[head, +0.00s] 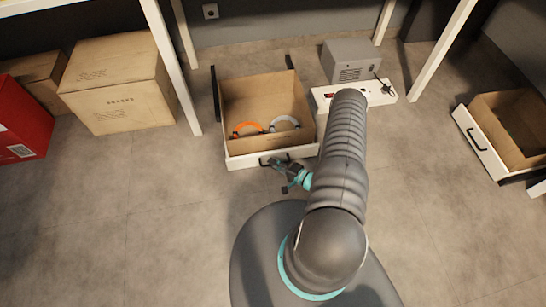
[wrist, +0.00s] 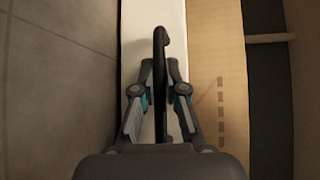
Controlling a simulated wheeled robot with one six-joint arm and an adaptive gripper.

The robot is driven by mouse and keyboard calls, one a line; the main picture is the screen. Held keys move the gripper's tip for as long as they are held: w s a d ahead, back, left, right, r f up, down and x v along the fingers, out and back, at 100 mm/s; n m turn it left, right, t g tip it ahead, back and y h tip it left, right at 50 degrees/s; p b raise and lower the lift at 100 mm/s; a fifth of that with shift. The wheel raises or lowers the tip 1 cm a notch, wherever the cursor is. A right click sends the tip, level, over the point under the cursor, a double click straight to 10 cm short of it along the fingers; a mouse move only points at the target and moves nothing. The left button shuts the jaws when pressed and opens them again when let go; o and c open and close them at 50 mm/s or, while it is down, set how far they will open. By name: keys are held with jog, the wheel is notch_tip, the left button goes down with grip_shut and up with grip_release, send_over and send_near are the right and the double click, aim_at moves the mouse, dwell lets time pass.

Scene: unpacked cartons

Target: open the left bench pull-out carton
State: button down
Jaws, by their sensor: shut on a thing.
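The left pull-out carton (head: 243,161) stands out on its dark rails, its open top showing an orange ring and a pale ring inside. It has a white front with a dark handle (head: 265,161). My gripper (head: 277,163) is at this front. In the wrist view the dark handle (wrist: 160,45) runs between the two fingers of my gripper (wrist: 159,68), which is shut on it. The white front (wrist: 181,30) and the brown carton wall (wrist: 216,60) lie beside it. My forearm covers the carton's right front corner in the head view.
A closed brown carton (head: 118,85) and a red box (head: 22,120) stand at the left. Another pull-out carton (head: 480,143) stands open at the right. The front left floor is clear.

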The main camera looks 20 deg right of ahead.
jog(key=shift+s+d, duration=0.1)
jog(key=shift+s, duration=0.1)
jog(key=c, duration=1.2)
grip_release()
jog(key=shift+r, duration=0.1)
